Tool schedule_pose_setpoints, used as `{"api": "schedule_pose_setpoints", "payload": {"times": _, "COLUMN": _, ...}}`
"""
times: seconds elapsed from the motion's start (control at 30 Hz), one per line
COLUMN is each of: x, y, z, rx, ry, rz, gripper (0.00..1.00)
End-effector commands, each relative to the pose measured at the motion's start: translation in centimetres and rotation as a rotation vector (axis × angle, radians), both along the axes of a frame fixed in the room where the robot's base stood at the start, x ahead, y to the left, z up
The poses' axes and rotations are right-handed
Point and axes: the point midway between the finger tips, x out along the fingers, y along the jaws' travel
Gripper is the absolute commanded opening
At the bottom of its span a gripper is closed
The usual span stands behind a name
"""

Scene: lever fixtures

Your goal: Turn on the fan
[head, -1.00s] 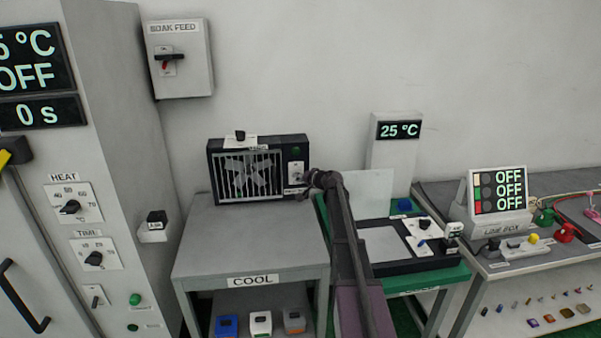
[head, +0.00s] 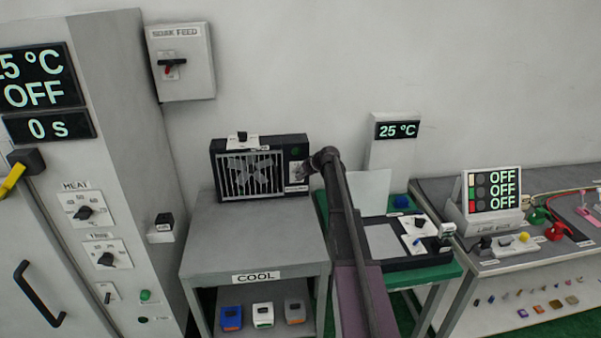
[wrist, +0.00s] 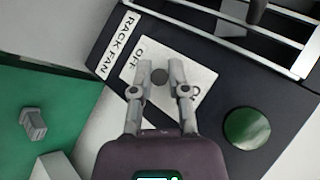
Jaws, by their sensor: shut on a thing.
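The rack fan (head: 252,175) is a dark box with a pale grille, standing on the grey COOL table. Its white switch plate, labelled RACK FAN and OFF, shows in the wrist view (wrist: 128,66). A small dark switch lever (wrist: 159,76) stands on the plate, seen nearly end-on. My gripper (wrist: 160,80) is shut on this lever, one fingertip on each side. The other end of the plate's lettering is partly hidden by a finger. A dark green round lamp or button (wrist: 247,128) sits beside the plate.
The COOL table (head: 255,245) has free room in front of the fan. A green bench (head: 425,273) with a dark device stands to the right, and the line box (head: 490,215) beyond it. A tall cabinet (head: 130,130) with dials stands left. A SOAK FEED box (head: 183,85) hangs above.

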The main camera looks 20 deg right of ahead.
Motion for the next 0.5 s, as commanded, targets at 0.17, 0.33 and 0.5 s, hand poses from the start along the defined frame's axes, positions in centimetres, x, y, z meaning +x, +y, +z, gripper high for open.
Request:
{"api": "schedule_pose_setpoints", "payload": {"times": 0.17, "x": -0.18, "y": 0.30, "z": -0.14, "rx": 0.002, "ry": 0.007, "rz": 0.007, "gripper": 0.00}}
{"api": "schedule_pose_setpoints", "payload": {"times": 0.33, "x": -0.22, "y": 0.28, "z": -0.14, "rx": 0.002, "ry": 0.007, "rz": 0.007, "gripper": 0.30}}
{"api": "schedule_pose_setpoints", "payload": {"times": 0.5, "x": -0.17, "y": 0.16, "z": -0.10, "rx": 0.001, "ry": 0.005, "rz": 0.004, "gripper": 0.35}}
